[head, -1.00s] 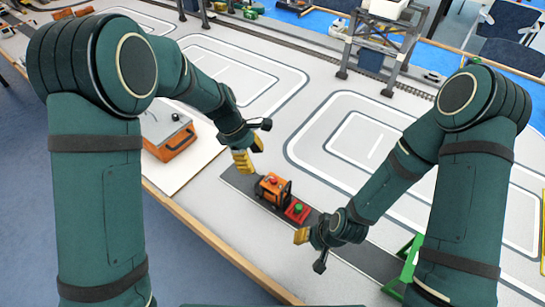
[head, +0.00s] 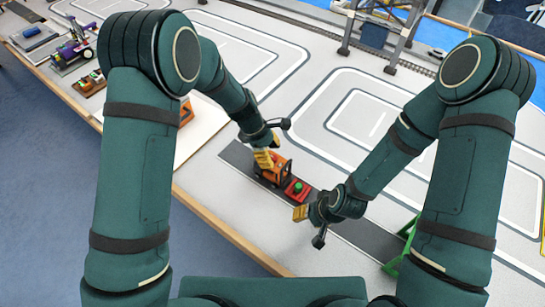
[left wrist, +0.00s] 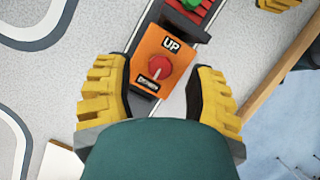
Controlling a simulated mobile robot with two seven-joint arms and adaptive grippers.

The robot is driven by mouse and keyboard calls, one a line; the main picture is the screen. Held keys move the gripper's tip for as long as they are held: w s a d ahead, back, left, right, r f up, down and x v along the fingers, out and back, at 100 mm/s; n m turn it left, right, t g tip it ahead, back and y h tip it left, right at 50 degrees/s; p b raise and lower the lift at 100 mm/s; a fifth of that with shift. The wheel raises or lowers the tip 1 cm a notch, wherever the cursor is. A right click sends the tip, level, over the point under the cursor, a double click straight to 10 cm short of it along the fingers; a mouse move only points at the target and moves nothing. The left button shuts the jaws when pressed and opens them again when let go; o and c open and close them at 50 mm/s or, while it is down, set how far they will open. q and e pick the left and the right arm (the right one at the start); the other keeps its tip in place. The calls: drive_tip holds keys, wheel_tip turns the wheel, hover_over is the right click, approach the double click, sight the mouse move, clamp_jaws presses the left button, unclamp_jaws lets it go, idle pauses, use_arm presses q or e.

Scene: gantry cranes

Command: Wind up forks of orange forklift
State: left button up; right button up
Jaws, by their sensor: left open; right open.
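The orange forklift (head: 283,173) stands on a dark strip on the table, partly hidden in the head view by my left gripper (head: 263,158). In the left wrist view its orange panel (left wrist: 178,52) carries an "UP" label, a red knob (left wrist: 159,67) and a "DOWN" label at the near end. My left gripper is open, its yellow fingers spread on either side of the panel's near end; I cannot tell whether they touch it. My right gripper (head: 301,213) is open and empty, front right of the forklift.
A green frame (head: 400,247) stands further right. The table's wooden edge (head: 225,228) runs in front.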

use_arm(q)
drive_tip(key=shift+x, duration=0.75)
use_arm(e)
drive_tip(key=shift+f, duration=0.15)
use_arm(q)
clamp_jaws()
